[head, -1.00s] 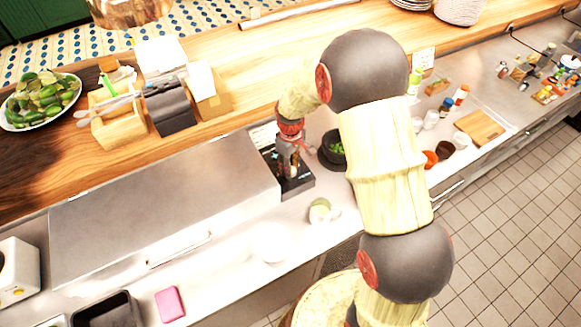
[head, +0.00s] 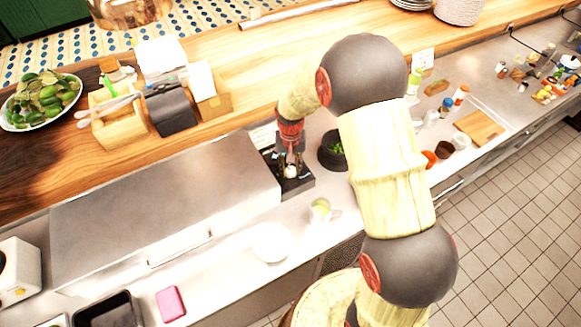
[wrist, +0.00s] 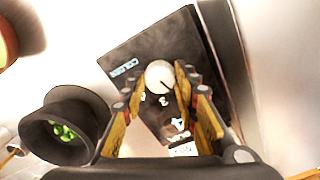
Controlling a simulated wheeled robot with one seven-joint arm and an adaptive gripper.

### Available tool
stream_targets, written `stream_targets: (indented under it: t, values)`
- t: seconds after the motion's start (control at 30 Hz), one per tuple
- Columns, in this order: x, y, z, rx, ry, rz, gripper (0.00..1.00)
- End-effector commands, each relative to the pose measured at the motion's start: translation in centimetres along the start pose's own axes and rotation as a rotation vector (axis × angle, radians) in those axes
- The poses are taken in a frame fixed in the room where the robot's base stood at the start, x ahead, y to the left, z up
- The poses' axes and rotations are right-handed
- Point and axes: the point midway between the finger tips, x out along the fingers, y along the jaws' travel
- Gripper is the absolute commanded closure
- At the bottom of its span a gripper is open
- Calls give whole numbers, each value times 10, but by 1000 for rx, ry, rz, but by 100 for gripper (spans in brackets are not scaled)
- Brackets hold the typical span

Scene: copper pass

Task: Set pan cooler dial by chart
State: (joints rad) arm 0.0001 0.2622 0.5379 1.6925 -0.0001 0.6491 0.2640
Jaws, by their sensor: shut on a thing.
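The pan cooler's control panel is a dark box (wrist: 125,65) with a "COLDER" label and white numerals; in the head view the same box (head: 300,186) stands on the steel counter beside the closed cooler lid. Its round white dial (wrist: 160,74) has a dark pointer line. My gripper (wrist: 160,85) is shut on the dial, a yellow-padded finger on each side. In the head view my gripper (head: 290,165) reaches down onto the box from above. A white card (head: 262,136) stands behind the box; its writing is too small to read.
A dark bowl with green pieces (head: 332,150) stands close to the right of the box. A cup (head: 321,210) and a white bowl (head: 271,242) sit in front. The steel cooler lid (head: 165,200) fills the left side.

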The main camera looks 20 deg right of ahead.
Motion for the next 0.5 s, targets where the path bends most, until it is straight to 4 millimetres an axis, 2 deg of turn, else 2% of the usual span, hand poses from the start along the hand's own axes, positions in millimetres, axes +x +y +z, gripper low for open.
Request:
stream_targets:
  t: [0.5]
  values:
    - [0,0,0,466,0,0,96]
